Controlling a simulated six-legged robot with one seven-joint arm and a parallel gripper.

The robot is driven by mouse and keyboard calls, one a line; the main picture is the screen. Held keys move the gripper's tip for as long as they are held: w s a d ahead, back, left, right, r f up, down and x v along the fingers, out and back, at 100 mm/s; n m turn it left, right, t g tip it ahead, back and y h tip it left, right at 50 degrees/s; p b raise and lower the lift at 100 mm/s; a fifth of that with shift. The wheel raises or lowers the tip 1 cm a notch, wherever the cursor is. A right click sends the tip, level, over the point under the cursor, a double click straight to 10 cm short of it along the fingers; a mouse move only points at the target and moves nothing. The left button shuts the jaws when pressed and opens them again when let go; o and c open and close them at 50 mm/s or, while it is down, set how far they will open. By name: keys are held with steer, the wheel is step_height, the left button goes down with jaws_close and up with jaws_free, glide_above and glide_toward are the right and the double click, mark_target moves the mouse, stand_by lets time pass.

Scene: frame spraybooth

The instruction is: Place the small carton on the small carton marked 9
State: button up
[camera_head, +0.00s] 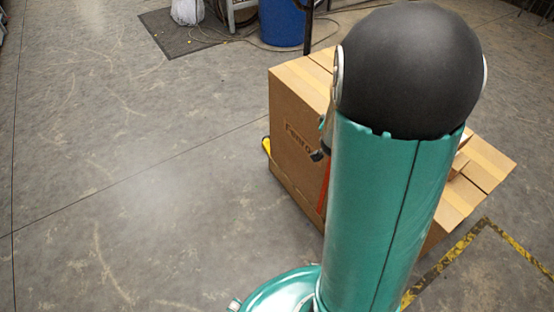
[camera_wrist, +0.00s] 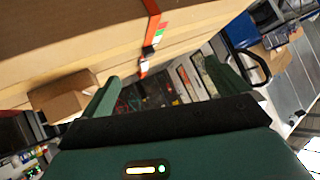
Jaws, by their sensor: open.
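A small brown carton (camera_wrist: 62,95) shows at the left of the wrist view, beside the left finger of my gripper (camera_wrist: 165,88). My gripper is open, its two green fingers spread wide, with no carton between them. Whether the left finger touches the carton, I cannot tell. In the head view, part of a small carton (camera_head: 459,164) shows at the right edge of my arm, on larger cartons. My arm hides most of that area and my gripper there. No number 9 is readable in either view, so I cannot tell which small carton is which.
A large printed carton (camera_head: 297,135) stands left of my arm, with lower cartons (camera_head: 484,163) to the right. An orange strap (camera_wrist: 153,22) with a buckle crosses a big carton. A blue bin (camera_head: 282,22) stands behind. The floor at left is clear. Yellow-black tape (camera_head: 452,257) marks the floor at right.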

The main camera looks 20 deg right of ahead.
steer(key=w+a+r+n+t+y, duration=0.1)
steer(key=a+r+n+y, duration=0.5)
steer(key=a, duration=0.7)
steer(key=s+a+r+n+g, duration=0.1)
steer(key=s+a+r+n, duration=0.2)
steer(key=s+a+r, duration=0.2)
steer(key=s+a+r+n+g+y, duration=0.1)
steer(key=s+a+r, duration=0.4)
steer(key=s+a, duration=0.5)
steer(key=s+n+g, duration=0.1)
steer(key=n, duration=0.1)
steer(key=shift+s+r+n+y, duration=0.3)
steer(key=shift+r+n, duration=0.05)
steer(key=shift+n, duration=0.05)
